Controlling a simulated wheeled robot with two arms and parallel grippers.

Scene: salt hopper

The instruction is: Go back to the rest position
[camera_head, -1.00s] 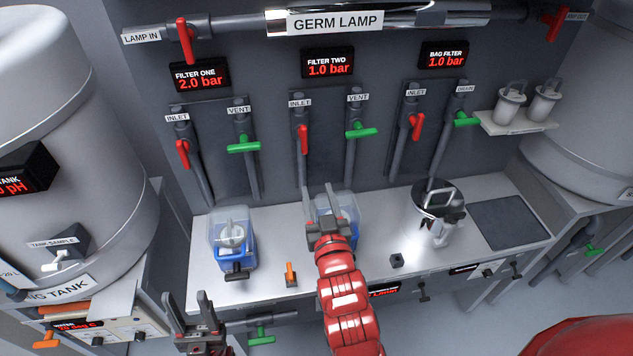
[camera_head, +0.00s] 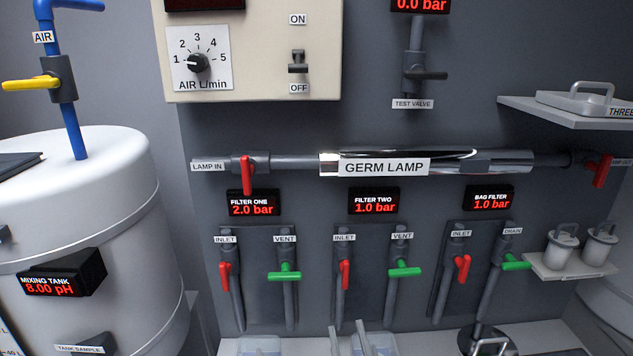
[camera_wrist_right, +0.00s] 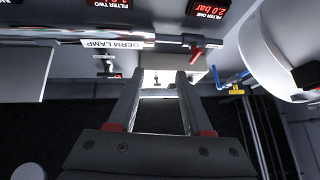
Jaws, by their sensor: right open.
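My right gripper (camera_head: 349,340) shows only as two grey fingertips at the bottom edge of the head view, in front of the filter two housing. In the right wrist view my right gripper (camera_wrist_right: 160,76) has its two fingers apart, with nothing between them. That view is upside down and looks toward the wall with the germ lamp (camera_wrist_right: 113,44). The rest of my right arm is out of the head view. My left gripper is not in view.
The wall carries the germ lamp pipe (camera_head: 290,162), filter valves and a control panel (camera_head: 252,130). The mixing tank (camera_head: 75,205) stands at left. A small shelf (camera_head: 570,268) with two jars and a higher shelf (camera_head: 560,112) stick out at right. The bench is mostly cut off.

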